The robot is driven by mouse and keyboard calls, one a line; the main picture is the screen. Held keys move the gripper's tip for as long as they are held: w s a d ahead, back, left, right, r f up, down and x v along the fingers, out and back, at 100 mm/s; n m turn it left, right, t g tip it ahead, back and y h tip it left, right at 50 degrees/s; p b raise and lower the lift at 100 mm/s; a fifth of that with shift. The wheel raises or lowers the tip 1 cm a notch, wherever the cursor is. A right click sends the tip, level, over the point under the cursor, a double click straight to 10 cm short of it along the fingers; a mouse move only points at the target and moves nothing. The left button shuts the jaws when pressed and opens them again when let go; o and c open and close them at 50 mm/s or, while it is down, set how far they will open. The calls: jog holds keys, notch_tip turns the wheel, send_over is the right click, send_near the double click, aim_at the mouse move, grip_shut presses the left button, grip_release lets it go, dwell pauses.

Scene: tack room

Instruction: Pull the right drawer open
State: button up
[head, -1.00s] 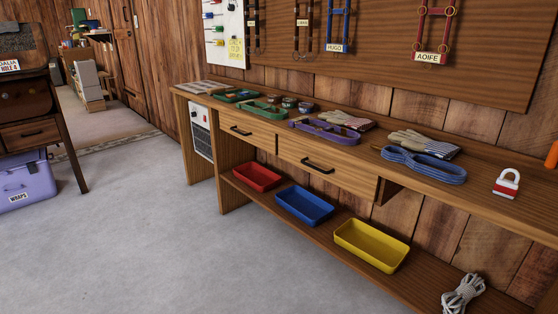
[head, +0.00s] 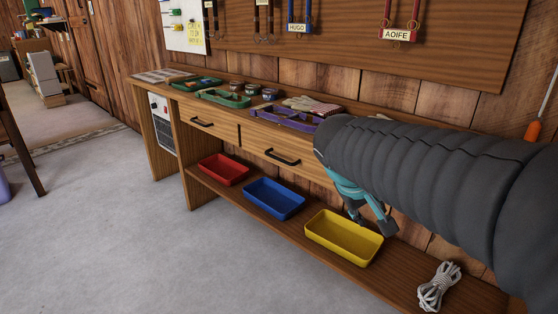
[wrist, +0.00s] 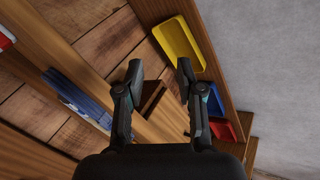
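The right drawer (head: 262,141) is a light wood front with a dark bar handle (head: 283,158), under the bench top in the head view. It looks shut, with its front flush beside the left drawer (head: 207,123). My arm covers its right end. My gripper (head: 378,226) hangs below and to the right of the handle, above the yellow tray and apart from the drawer. In the wrist view my gripper (wrist: 160,67) is open, with nothing between its fingers. The handle cannot be made out in the wrist view.
Yellow (head: 343,240), blue (head: 273,200) and red (head: 222,170) trays stand on the lower shelf, with a rope bundle (head: 438,285) to the right. A purple halter (head: 287,117) lies on the bench top above the drawer. The floor (head: 180,260) in front is clear.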

jog(key=w+a+n+t+h, duration=0.1)
jog(key=w+a+n+h, duration=0.1)
jog(key=w+a, duration=0.65)
jog(key=n+t+h+b, duration=0.3)
jog(key=n+t, duration=0.1)
jog(key=t, duration=0.3)
send_near(277, 158)
jog(key=x, duration=1)
jog(key=shift+w+f, duration=0.2)
jog(key=shift+w, duration=0.15)
grip_shut()
